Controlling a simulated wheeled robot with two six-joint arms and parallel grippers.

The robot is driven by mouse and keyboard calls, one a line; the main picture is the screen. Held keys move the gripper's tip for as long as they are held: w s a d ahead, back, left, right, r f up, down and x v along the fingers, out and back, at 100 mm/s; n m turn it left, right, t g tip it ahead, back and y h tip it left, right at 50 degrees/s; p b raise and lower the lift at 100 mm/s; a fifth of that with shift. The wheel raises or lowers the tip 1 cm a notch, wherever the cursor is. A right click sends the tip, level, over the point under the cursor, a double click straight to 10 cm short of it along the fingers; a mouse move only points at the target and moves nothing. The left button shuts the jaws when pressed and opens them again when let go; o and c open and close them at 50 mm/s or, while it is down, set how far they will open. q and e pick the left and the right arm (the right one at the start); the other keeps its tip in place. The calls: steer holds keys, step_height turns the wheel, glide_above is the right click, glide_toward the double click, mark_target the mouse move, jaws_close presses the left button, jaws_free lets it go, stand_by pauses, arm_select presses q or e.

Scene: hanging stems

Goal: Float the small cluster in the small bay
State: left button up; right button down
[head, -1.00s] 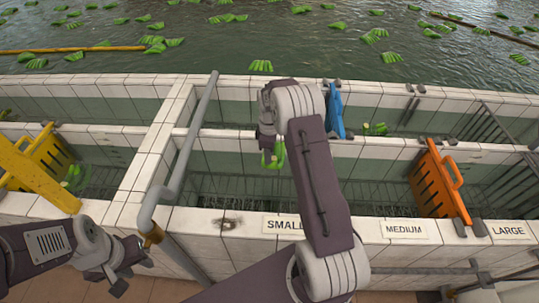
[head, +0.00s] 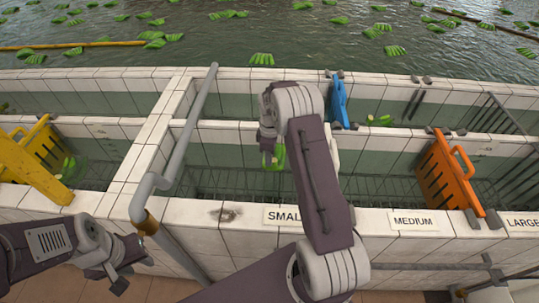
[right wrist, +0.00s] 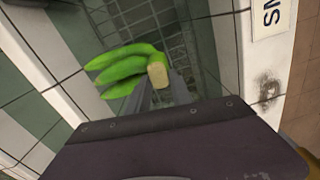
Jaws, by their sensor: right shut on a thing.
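My right gripper (head: 268,135) is shut on a small cluster of green bananas (head: 272,160), held above the bay behind the "SMALL" label (head: 282,215). In the right wrist view, the cluster (right wrist: 125,68) has a few green fingers and a pale cut stem end between the jaws (right wrist: 160,92). The small bay (head: 230,182) has pale tiled walls and a dark grid low inside. My left gripper (head: 118,278) is at the lower left in front of the tiled wall, away from the cluster; its jaws are too small to read.
A grey pipe (head: 182,140) slants along the bay's left. An orange gate (head: 447,180) stands at the right by the "MEDIUM" label (head: 414,222). A blue gate (head: 338,104) is behind my arm. A yellow gate (head: 42,150) is at left. Many bananas float in the pool (head: 300,50).

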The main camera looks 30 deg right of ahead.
step_height(320, 180, down, 17)
steer(key=b, duration=1.2)
steer(key=shift+w, duration=0.15)
steer(key=shift+f+b, duration=0.55)
steer(key=shift+f, duration=0.45)
steer(key=c, duration=1.1)
jaws_free()
step_height(320, 180, up, 9)
steer(key=shift+r, duration=0.1)
step_height(320, 180, up, 18)
steer(key=p, duration=1.6)
steer(key=shift+f, duration=0.3)
